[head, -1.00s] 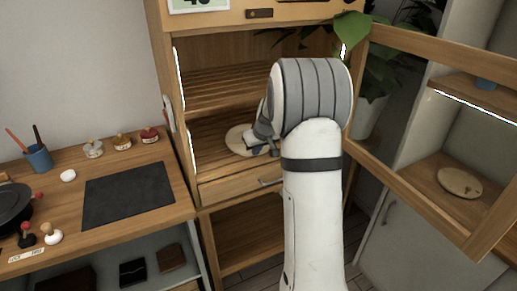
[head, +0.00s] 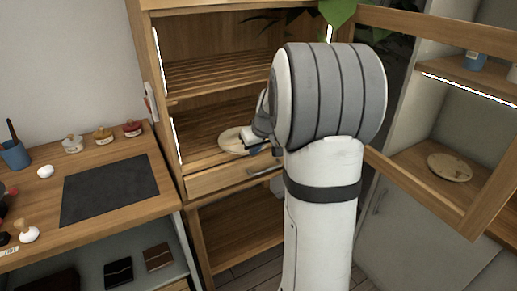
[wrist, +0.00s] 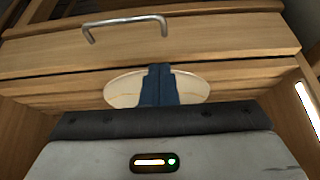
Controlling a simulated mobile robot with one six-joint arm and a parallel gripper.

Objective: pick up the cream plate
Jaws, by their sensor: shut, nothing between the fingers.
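The cream plate (head: 232,140) lies flat on the lower shelf of the open wooden cabinet, near its front edge. In the wrist view the plate (wrist: 122,90) shows on both sides of my fingers, with a thin seam line across it. My gripper (wrist: 158,70) has its dark blue fingers shut together in front of the plate's middle, with nothing between them. In the head view my gripper (head: 260,147) is at the plate's right side, partly hidden by my arm. I cannot tell whether the fingers touch the plate.
A drawer with a metal handle (wrist: 125,26) is just below the shelf. The slatted shelf (head: 205,75) is above. An open door (head: 440,25) stands at right. Another round pale plate (head: 450,167) lies on a side shelf. A workbench with a dark mat (head: 110,188) is at left.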

